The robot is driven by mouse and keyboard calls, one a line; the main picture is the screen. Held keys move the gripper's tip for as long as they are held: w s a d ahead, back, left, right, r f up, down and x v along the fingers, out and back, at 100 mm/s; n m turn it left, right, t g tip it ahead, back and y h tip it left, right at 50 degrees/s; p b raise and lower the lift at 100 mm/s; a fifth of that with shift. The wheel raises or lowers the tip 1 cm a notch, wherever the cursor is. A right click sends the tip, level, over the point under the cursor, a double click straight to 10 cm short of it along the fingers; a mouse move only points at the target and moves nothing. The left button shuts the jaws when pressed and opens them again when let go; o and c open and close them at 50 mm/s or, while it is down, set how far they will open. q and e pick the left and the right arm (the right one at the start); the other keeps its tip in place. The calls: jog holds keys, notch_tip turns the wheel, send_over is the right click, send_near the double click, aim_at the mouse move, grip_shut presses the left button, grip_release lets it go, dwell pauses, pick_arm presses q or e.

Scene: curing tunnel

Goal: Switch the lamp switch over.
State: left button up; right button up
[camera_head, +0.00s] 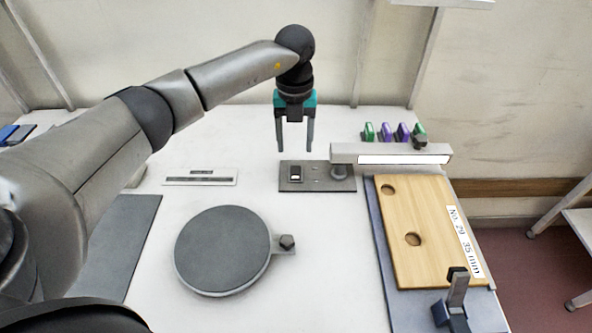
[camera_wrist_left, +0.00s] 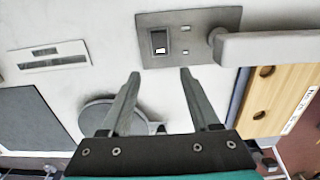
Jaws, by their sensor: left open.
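The lamp switch (camera_head: 296,173) is a small black rocker with a white part, set on a grey plate (camera_head: 325,185) on the white table. In the left wrist view the switch (camera_wrist_left: 159,42) shows near the top, ahead of the fingers. The lamp (camera_head: 390,154) is a pale bar on a short post at the right end of the plate. My left gripper (camera_head: 295,150) is open and empty, pointing down above and behind the switch, apart from it. It also shows in the left wrist view (camera_wrist_left: 158,75). My right gripper is out of view.
A round dark turntable (camera_head: 222,250) lies in front of the plate. A wooden board (camera_head: 425,220) with holes lies on a blue-grey base at the right, with a clamp (camera_head: 455,295). Several green and purple pieces (camera_head: 386,131) stand behind the lamp. A labelled strip (camera_head: 200,178) lies left.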

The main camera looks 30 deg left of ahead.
aim_at(295, 178)
pick_arm(q)
notch_tip(295, 178, down, 10)
jog(key=shift+r+b, duration=0.2)
jog(key=shift+b, duration=0.35)
jog(key=shift+c, duration=0.3)
grip_shut()
jog(key=shift+w, duration=0.1)
